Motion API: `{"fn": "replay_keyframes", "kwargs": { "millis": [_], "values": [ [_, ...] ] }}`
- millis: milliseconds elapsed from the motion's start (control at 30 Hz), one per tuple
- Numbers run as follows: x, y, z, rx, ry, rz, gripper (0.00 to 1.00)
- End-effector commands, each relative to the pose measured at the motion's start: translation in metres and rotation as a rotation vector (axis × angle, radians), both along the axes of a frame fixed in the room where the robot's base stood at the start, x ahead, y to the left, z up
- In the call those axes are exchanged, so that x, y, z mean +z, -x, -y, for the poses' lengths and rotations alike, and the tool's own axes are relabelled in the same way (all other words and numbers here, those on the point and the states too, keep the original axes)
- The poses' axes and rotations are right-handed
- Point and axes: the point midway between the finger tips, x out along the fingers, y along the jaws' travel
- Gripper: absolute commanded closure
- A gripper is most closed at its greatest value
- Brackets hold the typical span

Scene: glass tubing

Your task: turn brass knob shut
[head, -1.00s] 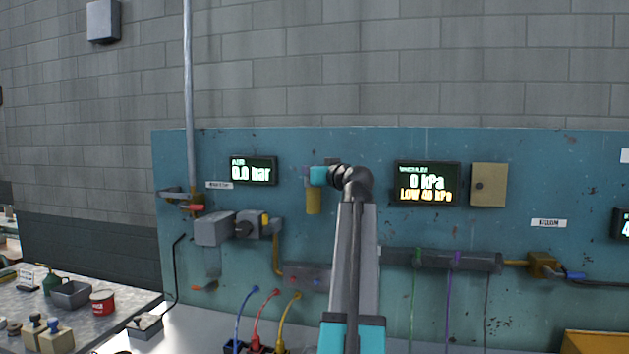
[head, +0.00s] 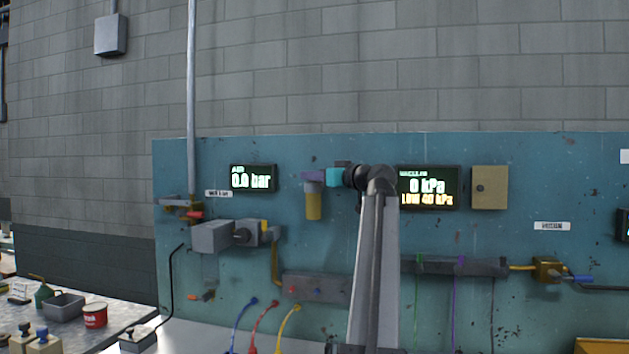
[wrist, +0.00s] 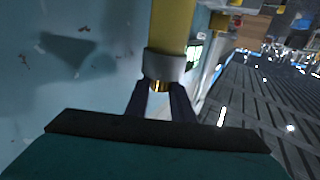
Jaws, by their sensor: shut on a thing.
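The brass knob (wrist: 160,86) shows in the wrist view as a small gold band under the grey collar (wrist: 164,67) of a yellow cylinder (wrist: 172,28). My gripper (wrist: 160,97) is shut on the knob, with one dark finger on each side of it. The fingers hide part of the knob. In the head view a yellow cylinder (head: 313,205) hangs on the teal wall panel, left of my arm's turquoise part (head: 334,177). The fingers and knob cannot be made out there.
The air display (head: 253,178) reads 0.0 bar, and the vacuum display (head: 428,187) reads 0 kPa with a yellow LOW line. A grey valve body (head: 212,237) and grey manifolds stick out from the panel. Blue, red and yellow hoses rise below. A cluttered bench (head: 120,312) stands at left.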

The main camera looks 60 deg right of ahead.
Motion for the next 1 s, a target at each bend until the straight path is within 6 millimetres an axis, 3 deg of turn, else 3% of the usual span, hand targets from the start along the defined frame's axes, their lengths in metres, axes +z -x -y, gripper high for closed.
{"fn": "replay_keyframes", "kwargs": {
  "millis": [367, 400, 500, 1000],
  "values": [
    [-0.0016, -0.0014, -0.0013, 0.009, -0.002, -0.004, 1.00],
    [-0.0016, -0.0014, -0.0013, 0.008, -0.002, -0.003, 0.77],
    [-0.0013, -0.0012, -0.0010, 0.007, -0.002, -0.003, 0.60],
    [-0.0005, 0.0074, -0.0018, 0.003, 0.000, 0.000, 0.60]
  ]
}}
